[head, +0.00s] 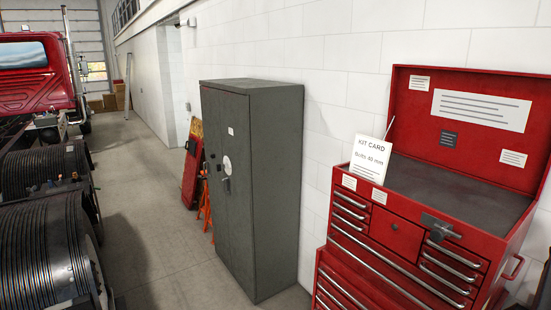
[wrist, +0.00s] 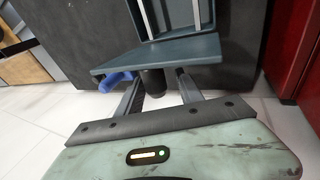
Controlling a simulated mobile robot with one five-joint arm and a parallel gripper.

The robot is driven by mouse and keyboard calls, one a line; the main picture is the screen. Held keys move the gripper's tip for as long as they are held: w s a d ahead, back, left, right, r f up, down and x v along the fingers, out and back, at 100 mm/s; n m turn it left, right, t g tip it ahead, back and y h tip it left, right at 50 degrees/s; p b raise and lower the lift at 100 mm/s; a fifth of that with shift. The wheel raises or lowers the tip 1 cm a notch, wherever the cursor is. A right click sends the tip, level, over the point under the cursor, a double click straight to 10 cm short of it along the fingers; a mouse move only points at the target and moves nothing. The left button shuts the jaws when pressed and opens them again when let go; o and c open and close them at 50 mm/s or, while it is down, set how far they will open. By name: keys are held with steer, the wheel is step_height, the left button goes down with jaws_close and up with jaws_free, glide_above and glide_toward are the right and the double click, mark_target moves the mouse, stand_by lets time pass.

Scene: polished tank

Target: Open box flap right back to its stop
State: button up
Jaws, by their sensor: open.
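The only flap-like part in the head view is the lid (head: 415,117) of the red tool chest (head: 395,240). It stands raised at the back, near the wall; whether it rests on a stop I cannot tell. In the wrist view my gripper (wrist: 157,86) is open, its two dark fingers apart. A grey-blue panel (wrist: 130,59) crosses near the fingertips, with a pale-edged frame above it and a blue part at its left. I cannot tell whether this panel belongs to a box. My gripper does not show in the head view.
A kit card (head: 370,158) stands on the chest's front edge. A tall grey cabinet (head: 268,190) stands left of the chest. Cable reels (head: 40,245) and a red truck (head: 35,75) are at the left. The floor (head: 150,220) between reels and cabinet is clear.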

steer(key=p+v, duration=0.5)
steer(key=v, duration=0.1)
stand_by(0.3)
steer(key=shift+s, duration=0.1)
